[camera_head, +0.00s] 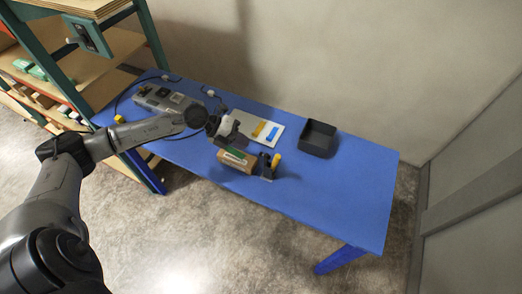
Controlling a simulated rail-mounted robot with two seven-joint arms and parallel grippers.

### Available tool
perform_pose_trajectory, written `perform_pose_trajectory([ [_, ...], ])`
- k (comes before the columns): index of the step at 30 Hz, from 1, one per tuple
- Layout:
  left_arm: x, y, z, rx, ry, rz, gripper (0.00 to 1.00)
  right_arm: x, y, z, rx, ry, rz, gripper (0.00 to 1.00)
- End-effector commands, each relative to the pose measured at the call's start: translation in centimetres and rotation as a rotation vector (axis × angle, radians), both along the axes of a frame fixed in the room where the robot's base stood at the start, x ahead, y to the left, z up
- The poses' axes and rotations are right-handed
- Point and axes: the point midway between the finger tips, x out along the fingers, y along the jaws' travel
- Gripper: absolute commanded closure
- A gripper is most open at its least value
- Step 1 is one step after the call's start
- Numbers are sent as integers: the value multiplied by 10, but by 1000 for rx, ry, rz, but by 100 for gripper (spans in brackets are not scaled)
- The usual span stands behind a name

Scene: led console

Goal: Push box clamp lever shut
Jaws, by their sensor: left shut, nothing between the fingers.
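My left gripper (239,146) is shut and empty, just above and behind the box, to the left of the lever. It looks apart from the lever; whether it touches the box I cannot tell. The gripper hides part of the box's back. My right gripper is not in view.
A white board (250,120) with a yellow and a blue piece lies behind the gripper. A black open bin (318,139) stands to its right. A grey console (165,101) with cables sits at the table's left. The table's right part is clear. A shelf (85,40) stands at left.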

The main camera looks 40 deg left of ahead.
Motion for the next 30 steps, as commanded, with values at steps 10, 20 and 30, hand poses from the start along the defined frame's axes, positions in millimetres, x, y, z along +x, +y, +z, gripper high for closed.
perform_pose_trajectory([
  [10,23,-31,-26,-14,6,11,100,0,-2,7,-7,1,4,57],
  [20,43,-57,-51,-11,5,11,100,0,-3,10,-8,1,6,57],
  [30,47,-63,-58,-10,5,11,100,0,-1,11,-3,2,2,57],
])
